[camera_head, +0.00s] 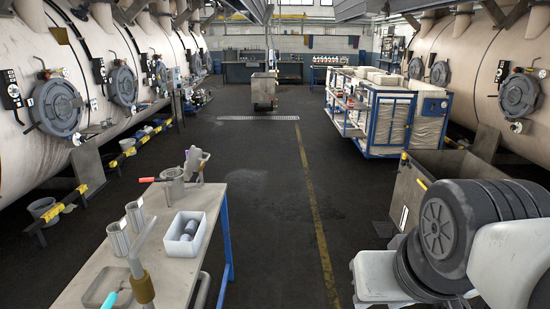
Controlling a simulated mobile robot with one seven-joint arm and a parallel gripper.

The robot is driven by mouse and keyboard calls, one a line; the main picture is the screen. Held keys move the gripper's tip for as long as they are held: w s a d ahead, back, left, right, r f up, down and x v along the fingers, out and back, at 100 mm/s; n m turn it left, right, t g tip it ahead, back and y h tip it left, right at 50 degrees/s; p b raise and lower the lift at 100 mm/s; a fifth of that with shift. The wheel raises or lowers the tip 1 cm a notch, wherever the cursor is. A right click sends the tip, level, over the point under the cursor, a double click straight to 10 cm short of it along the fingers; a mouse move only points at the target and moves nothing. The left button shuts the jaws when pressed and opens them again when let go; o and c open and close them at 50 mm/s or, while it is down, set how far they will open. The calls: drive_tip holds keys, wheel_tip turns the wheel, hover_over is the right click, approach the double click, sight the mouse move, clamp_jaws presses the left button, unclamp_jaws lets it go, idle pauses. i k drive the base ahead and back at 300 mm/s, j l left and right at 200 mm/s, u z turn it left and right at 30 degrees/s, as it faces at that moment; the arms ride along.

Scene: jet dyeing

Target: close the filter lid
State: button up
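The filter housing (173,186), a small grey metal pot, stands at the far end of the workbench at lower left. A red-tipped handle (149,180) sticks out to its left. A grey upright piece that looks like the filter lid (194,165) stands raised at the housing's right side, apart from the housing's top, so the filter appears open. Its hinge is too small to make out. Parts of what looks like my own arm, white with dark round sections, fill the lower right. My gripper is not in view.
On the workbench (205,195) are two metal cylinders (135,216), a white bin (186,232) holding dark cylinders, and a grey tray (103,287). A blue-framed cart (375,113) and an open metal bin (420,192) stand right. The central floor (275,200) is clear.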

sight(192, 163)
drive_tip(key=i+l+u, duration=0.15)
drive_tip(key=u, duration=0.2)
drive_tip(key=i+l+u, duration=0.45)
drive_tip(key=u, duration=0.25)
drive_tip(key=i+l, duration=0.3)
drive_tip(key=i, duration=0.2)
drive_tip(key=i+l+z, duration=0.1)
drive_tip(key=i+l, duration=0.2)
drive_tip(key=i, duration=0.15)
drive_tip(key=i+l, duration=0.25)
drive_tip(key=i, duration=0.25)
drive_tip(key=i+l+z, duration=0.1)
drive_tip(key=i+l, duration=0.15)
drive_tip(key=i, duration=0.25)
drive_tip(key=i+l, duration=0.25)
drive_tip(key=i, duration=0.25)
